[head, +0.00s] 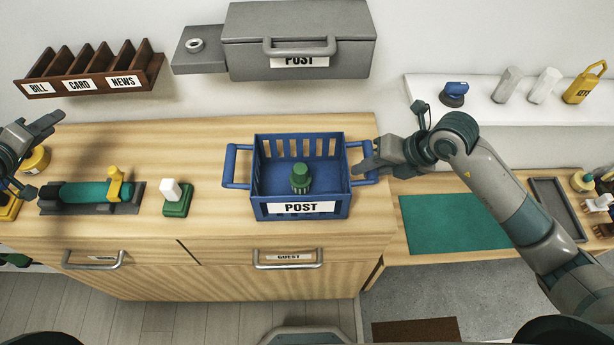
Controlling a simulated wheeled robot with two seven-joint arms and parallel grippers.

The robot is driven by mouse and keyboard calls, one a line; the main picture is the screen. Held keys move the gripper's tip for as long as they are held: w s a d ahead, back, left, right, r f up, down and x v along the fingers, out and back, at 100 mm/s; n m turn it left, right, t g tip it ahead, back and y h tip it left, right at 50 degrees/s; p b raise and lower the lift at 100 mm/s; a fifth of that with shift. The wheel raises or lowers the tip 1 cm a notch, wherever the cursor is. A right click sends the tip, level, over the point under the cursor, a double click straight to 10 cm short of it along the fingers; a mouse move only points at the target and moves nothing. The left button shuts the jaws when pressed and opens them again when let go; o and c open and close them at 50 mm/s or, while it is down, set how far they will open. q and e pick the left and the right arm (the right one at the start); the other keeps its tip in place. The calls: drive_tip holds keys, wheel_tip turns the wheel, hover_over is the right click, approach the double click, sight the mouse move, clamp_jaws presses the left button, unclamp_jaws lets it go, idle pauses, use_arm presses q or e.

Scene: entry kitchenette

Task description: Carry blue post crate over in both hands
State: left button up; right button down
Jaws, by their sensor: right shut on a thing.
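The blue post crate (256,208) stands on the wooden cabinet top and carries a white POST label on its front. A green round-topped object sits inside it (300,178). The crate has a blue loop handle on each side. My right gripper (366,172) is at the crate's right handle (371,178) and is shut on it. My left gripper (45,155) is at the far left edge, well apart from the crate's left handle (231,168). Its fingers are spread with nothing between them.
A green-and-white stamp (177,200) and a teal roll in a dark holder (95,193) stand between my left gripper and the crate. A grey POST box (300,45) and a brown sorter (90,72) are on the wall. A green mat (455,223) lies on the lower right surface.

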use_arm(q)
drive_tip(key=w+d+f+m+g+h, duration=0.1)
drive_tip(key=d+g+h, duration=0.15)
drive_tip(key=d, duration=0.85)
drive_tip(key=m+g+h, duration=0.4)
drive_tip(key=m+g, duration=0.2)
drive_tip(key=g, duration=0.1)
approach(226, 164)
drive_tip(key=shift+w+d+f+y, duration=0.15)
drive_tip(key=shift+d+f+y, duration=0.1)
drive_tip(key=shift+d+f, duration=0.3)
drive_tip(key=shift+x, duration=5.55)
drive_tip(key=shift+w, duration=0.1)
